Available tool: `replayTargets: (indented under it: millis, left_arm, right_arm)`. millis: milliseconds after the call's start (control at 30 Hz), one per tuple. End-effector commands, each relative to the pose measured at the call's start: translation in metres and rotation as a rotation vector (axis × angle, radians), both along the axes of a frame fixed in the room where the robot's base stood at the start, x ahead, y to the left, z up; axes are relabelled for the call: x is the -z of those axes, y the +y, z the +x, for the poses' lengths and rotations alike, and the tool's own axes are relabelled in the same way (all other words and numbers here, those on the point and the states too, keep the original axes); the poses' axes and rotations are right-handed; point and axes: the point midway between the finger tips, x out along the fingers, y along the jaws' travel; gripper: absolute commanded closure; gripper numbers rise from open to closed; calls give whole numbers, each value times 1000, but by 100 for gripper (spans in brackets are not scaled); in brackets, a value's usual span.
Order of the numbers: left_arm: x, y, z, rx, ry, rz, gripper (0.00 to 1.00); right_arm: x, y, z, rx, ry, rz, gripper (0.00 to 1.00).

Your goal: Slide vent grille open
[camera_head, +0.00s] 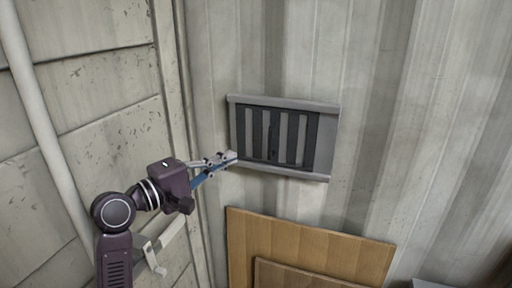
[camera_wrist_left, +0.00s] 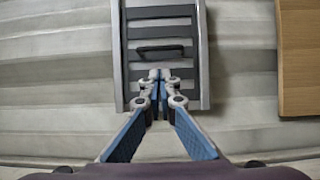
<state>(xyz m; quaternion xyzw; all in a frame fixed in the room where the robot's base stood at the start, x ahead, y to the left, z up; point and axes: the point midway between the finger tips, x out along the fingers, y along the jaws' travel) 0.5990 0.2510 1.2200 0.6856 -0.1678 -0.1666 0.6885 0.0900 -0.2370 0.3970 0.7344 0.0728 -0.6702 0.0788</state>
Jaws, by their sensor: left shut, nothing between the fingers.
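The vent grille (camera_head: 257,133) is a dark slatted panel in a grey frame (camera_head: 285,104) on the corrugated wall. In the head view it covers the left and middle of the frame, with a plain grey strip at the right. My left gripper (camera_head: 232,157) is at the frame's lower left corner. In the left wrist view, the closed fingertips (camera_wrist_left: 160,75) overlap the end of the grille (camera_wrist_left: 161,31), below a small dark handle (camera_wrist_left: 160,51). The fingers are shut with nothing between them. Contact with the grille cannot be told. My right gripper is not in view.
Wooden boards (camera_head: 306,240) lean against the wall below the vent, and one shows at the right of the wrist view (camera_wrist_left: 297,55). A pale pipe (camera_head: 42,115) runs along the left wall. The wall right of the vent is clear.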

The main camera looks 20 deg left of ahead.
Motion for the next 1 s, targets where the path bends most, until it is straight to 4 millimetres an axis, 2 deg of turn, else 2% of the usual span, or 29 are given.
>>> replayTargets:
  millis: [267, 367, 700, 833, 1000]
  left_arm:
    - [0, -2, 6, 0, 2, -1, 100]
    - [-1, -8, 16, 0, 3, -3, 100]
    - [-1, -36, 70, 0, 3, -2, 100]
    - [-1, -42, 83, -1, 3, -1, 100]
    - [1, -46, 90, -2, 3, 1, 100]
  right_arm:
    - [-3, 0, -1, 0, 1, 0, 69]
    - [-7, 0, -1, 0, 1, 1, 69]
    - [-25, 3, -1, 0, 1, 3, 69]
    - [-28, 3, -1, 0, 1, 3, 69]
    - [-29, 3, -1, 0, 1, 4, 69]
